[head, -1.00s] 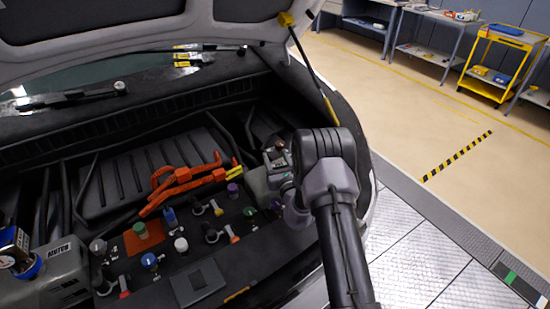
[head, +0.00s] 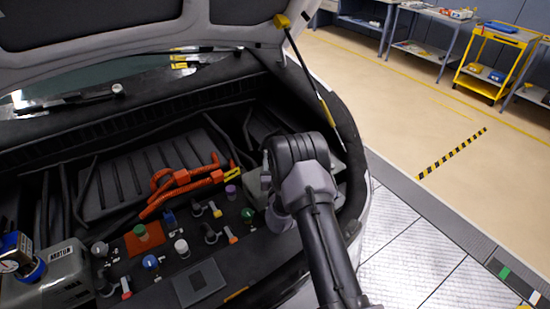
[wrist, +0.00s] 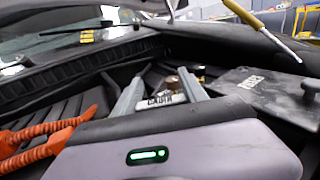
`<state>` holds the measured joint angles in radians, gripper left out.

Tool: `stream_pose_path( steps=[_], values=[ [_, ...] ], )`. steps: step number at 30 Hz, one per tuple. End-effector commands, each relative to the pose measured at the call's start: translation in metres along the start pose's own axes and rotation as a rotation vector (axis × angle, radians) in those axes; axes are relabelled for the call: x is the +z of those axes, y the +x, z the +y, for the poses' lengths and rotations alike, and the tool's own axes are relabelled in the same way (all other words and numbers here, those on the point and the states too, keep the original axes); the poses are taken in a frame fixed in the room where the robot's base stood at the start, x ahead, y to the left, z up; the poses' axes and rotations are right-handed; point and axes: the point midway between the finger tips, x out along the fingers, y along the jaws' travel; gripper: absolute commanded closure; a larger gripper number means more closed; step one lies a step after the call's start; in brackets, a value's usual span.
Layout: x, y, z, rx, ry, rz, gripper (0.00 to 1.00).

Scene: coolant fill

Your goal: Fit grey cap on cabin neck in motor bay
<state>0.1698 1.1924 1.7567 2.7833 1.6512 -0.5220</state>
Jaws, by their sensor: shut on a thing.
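In the wrist view my gripper (wrist: 162,78) reaches forward over the motor bay, its two grey fingers apart with something held between them. The held thing, taken as the grey cap, is hard to make out. A pale plate marked CABIN (wrist: 162,99) shows between the fingers, with a small brownish round part (wrist: 172,83) just above it. I cannot tell whether the cap touches the neck. In the head view my wrist covers the fingertips and the cabin neck at the bay's right side.
A grey tank marked MOTOR (head: 62,278) stands at the left. Orange cables (head: 182,178) and several coloured caps, including a green one (head: 140,232) and a purple one (head: 231,192), lie left of my arm. The hood strut (head: 308,75) rises behind it. A dark lettered box (wrist: 255,90) is at the right.

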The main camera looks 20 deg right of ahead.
Motion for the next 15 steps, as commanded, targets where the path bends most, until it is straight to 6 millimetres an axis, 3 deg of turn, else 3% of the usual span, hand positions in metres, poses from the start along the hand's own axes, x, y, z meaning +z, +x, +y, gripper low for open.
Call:
stream_pose_path(
  steps=[15],
  values=[
    [0.0008, 0.0000, -0.0003, -0.025, -0.001, 0.001, 0.80]
  ],
)
